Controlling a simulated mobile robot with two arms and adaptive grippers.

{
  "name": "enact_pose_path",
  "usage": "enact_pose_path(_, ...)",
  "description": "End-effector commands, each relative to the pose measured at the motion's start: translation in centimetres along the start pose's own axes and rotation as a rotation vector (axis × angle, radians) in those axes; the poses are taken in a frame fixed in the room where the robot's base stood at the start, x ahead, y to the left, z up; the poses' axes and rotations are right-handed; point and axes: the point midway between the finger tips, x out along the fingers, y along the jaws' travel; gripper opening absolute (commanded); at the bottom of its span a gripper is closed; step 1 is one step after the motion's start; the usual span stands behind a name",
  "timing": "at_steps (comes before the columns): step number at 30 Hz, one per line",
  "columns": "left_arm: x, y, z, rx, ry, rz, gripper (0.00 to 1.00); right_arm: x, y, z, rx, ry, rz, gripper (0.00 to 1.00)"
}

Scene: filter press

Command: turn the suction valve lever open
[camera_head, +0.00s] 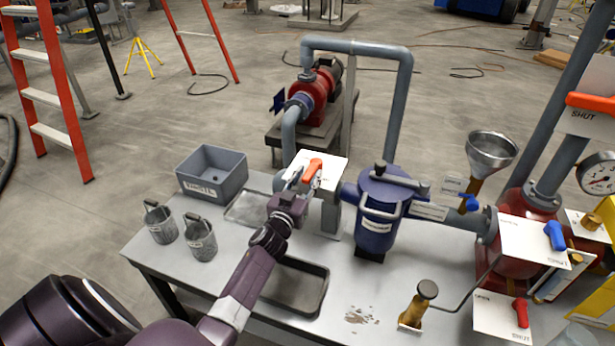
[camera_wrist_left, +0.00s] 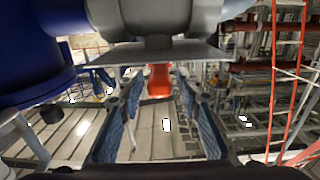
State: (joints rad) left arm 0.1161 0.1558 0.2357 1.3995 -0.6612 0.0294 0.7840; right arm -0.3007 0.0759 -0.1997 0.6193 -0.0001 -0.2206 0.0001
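An orange valve lever (camera_head: 313,170) sits on a white plate (camera_head: 330,165) on the pipework left of the blue strainer; the plate's lettering is unreadable here. My left gripper (camera_head: 295,182) is right by this lever, just left of and below it. In the left wrist view, the orange lever (camera_wrist_left: 159,80) hangs under the plate (camera_wrist_left: 150,55) between the two fingertips, with a gap on either side. The left gripper (camera_wrist_left: 160,95) is open. My right gripper is not in view.
The blue strainer (camera_head: 378,215) stands just right of the lever. On the bench (camera_head: 370,290) are a grey bin (camera_head: 212,172), two cans and a shallow tray (camera_head: 297,287). Other levers, a funnel (camera_head: 490,152) and a gauge (camera_head: 598,173) are at the right.

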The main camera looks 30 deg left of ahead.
Motion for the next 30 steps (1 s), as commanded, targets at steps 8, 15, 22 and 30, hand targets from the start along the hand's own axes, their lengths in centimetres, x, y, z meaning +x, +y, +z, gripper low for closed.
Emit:
enact_pose_path(8, 0.0, 0.0, 0.0, 0.000, 0.000, 0.000, 0.00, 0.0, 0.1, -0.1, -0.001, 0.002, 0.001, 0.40)
enact_pose_path(15, 0.0, 0.0, 0.0, 0.000, 0.000, 0.000, 0.00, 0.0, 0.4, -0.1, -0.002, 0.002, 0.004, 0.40)
enact_pose_path(22, -0.1, -0.2, -0.1, 0.001, -0.001, 0.020, 0.00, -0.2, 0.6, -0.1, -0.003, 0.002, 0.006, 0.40)
enact_pose_path(30, -0.4, -1.2, -0.2, 0.008, -0.003, 0.129, 0.00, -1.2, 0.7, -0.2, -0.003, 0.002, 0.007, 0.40)
